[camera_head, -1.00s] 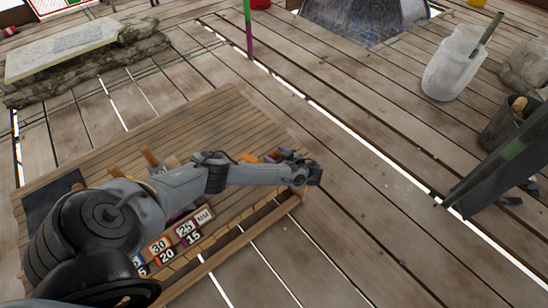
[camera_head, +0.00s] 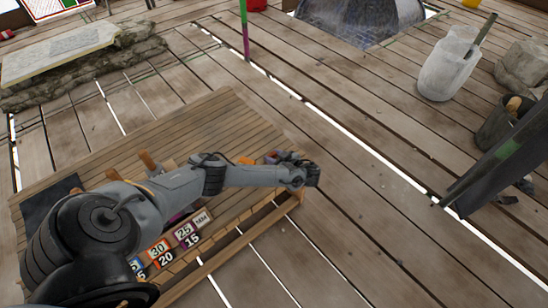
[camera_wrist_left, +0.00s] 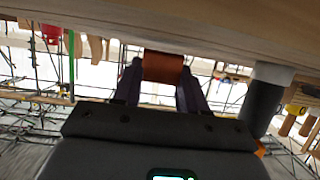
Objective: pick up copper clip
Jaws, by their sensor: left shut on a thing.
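The copper clip (camera_wrist_left: 163,66) shows in the left wrist view as a copper-brown band between my two fingers. My left gripper (camera_head: 308,176) is shut on it. In the head view the gripper is at the right end of the slatted wooden bench (camera_head: 215,120), and the clip cannot be made out there. In the wrist view a wooden edge (camera_wrist_left: 220,25) runs across the top, just above the clip, and I cannot tell whether the clip touches it. My right gripper is not in view.
Number cards (camera_head: 158,248) line the bench's front, partly behind my left arm. Wooden handles (camera_head: 148,162) and an orange item (camera_head: 246,160) are on the bench. A whitish container (camera_head: 445,70) and a dark bucket (camera_head: 493,128) stand at right.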

